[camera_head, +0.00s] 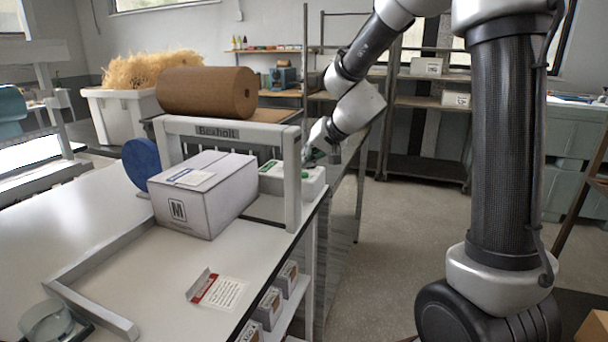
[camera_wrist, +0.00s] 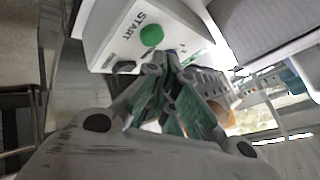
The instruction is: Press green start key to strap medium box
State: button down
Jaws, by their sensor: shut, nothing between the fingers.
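The medium box (camera_head: 173,212), a white carton marked M, stands on the white table in front of the strapping frame (camera_head: 293,190), partly beneath its arch. A white control unit (camera_head: 312,187) sits at the right of the frame. In the wrist view, its face carries a round green start key (camera_wrist: 151,35) beside the word START, with a dark key next to it. My gripper (camera_wrist: 166,62) is shut and empty, its fingertips just below and right of the green key in that view. I cannot tell whether they touch the unit.
A brown paper roll (camera_head: 200,92) lies behind the arch. A blue disc (camera_head: 142,167) stands at its left. A card (camera_head: 219,293) lies on the front of the table, with small boxes (camera_head: 270,305) on a shelf below.

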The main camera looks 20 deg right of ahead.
jog(key=shift+f, duration=0.15)
dwell(0.6)
jog(key=shift+f, duration=0.25)
jog(key=shift+f, duration=0.45)
dwell(0.6)
jog(key=shift+r, duration=0.85)
jog(key=shift+r, duration=2.5)
